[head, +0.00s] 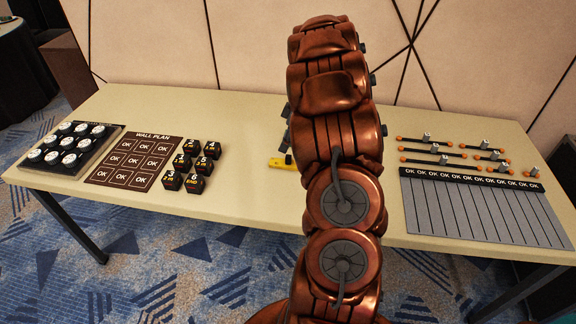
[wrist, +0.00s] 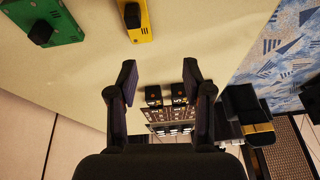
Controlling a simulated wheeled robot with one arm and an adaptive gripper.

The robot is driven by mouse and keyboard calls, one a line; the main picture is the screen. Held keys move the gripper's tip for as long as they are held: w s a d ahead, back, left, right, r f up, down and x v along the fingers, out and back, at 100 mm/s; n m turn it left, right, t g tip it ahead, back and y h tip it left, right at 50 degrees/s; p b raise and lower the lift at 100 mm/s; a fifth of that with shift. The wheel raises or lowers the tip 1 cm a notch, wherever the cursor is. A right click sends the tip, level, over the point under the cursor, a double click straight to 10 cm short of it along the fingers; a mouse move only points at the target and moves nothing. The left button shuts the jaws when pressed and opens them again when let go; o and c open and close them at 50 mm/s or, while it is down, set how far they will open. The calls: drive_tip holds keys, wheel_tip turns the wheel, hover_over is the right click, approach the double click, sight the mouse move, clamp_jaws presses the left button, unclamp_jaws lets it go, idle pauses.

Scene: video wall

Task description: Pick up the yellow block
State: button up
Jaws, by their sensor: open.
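The yellow block (wrist: 141,24) lies flat on the table, with a black knob on it, at the top of the wrist view. In the head view only the left end of the yellow block (head: 277,163) shows beside my arm, which hides the rest. My gripper (wrist: 159,64) is open in the wrist view, with nothing between its fingers. The yellow block is apart from it, beyond the fingertips and nearer the left finger. In the head view my arm mostly hides the gripper.
A green block (wrist: 45,22) with a black knob lies left of the yellow one in the wrist view. Several black blocks (head: 194,184) and a wall plan board (head: 108,174) are at left on the table (head: 243,214). A slotted panel (head: 480,213) and slider bars (head: 437,152) are at right.

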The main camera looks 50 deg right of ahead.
sight(289, 156)
drive_tip(key=shift+n+t, duration=0.3)
drive_tip(key=shift+n, duration=0.1)
drive_tip(key=d, duration=0.1)
drive_tip(key=d+f, duration=0.2)
drive_tip(key=shift+w+d+f, duration=0.15)
drive_tip(key=shift+d+f, duration=0.1)
drive_tip(key=shift+d, duration=0.15)
drive_tip(key=shift+p+x, duration=0.3)
drive_tip(key=shift+x, duration=0.45)
drive_tip(key=shift+s+p+x, duration=0.25)
drive_tip(key=shift+p+x, duration=0.3)
drive_tip(key=shift+x, duration=0.9)
drive_tip(key=shift+s+p+x, duration=0.2)
drive_tip(key=shift+p+x, duration=0.35)
drive_tip(key=shift+x, duration=0.9)
drive_tip(key=shift+d+f, duration=0.1)
drive_tip(key=shift+f, duration=0.05)
clamp_jaws()
